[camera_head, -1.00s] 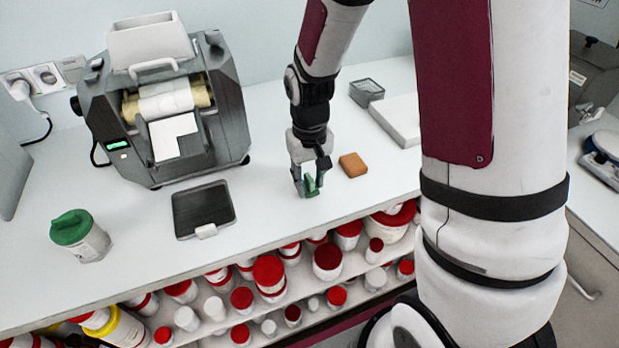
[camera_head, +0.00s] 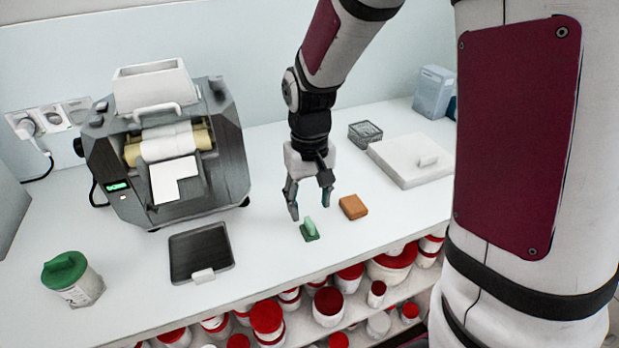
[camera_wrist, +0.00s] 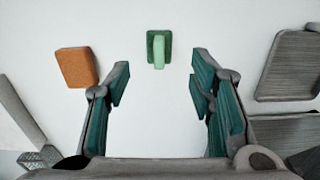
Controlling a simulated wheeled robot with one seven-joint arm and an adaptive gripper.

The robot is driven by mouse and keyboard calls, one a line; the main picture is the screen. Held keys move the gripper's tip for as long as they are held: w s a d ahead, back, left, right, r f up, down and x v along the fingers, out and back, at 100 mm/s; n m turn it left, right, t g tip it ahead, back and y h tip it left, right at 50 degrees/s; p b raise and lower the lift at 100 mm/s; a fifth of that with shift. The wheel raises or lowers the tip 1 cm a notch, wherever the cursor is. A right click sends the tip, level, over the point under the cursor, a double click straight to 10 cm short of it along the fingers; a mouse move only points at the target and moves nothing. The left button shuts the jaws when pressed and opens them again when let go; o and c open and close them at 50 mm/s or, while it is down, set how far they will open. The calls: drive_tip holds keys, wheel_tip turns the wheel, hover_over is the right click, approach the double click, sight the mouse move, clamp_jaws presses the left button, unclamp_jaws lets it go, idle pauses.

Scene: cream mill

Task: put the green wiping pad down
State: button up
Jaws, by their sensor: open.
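The green wiping pad (camera_head: 310,231) lies on the white counter, with a lighter green grip standing up on top of it. In the wrist view the pad (camera_wrist: 152,50) is beyond the fingertips, centred between them and touching neither. My gripper (camera_head: 309,205) is open and empty, just above and behind the pad. Its two fingers stand wide apart in the wrist view (camera_wrist: 160,80).
An orange-brown block (camera_head: 353,207) lies just right of the pad. A dark tray (camera_head: 201,255) lies to the left, before the grey mill (camera_head: 170,150). A green-lidded jar (camera_head: 73,279) stands far left. A white flat box (camera_head: 412,160) and wire basket (camera_head: 365,133) are behind right.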

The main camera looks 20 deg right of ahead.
sight(310, 223)
drive_tip(key=s+r+t, duration=0.1)
drive_tip(key=s+r, duration=0.2)
drive_tip(key=r, duration=0.4)
drive_tip(key=s+r+t, duration=0.1)
drive_tip(key=s+r, duration=0.3)
drive_tip(key=r, duration=0.3)
drive_tip(key=s+r+t, duration=0.2)
drive_tip(key=s, duration=0.9)
drive_tip(key=shift+d+r+t, duration=0.2)
drive_tip(key=shift+r+t, duration=0.2)
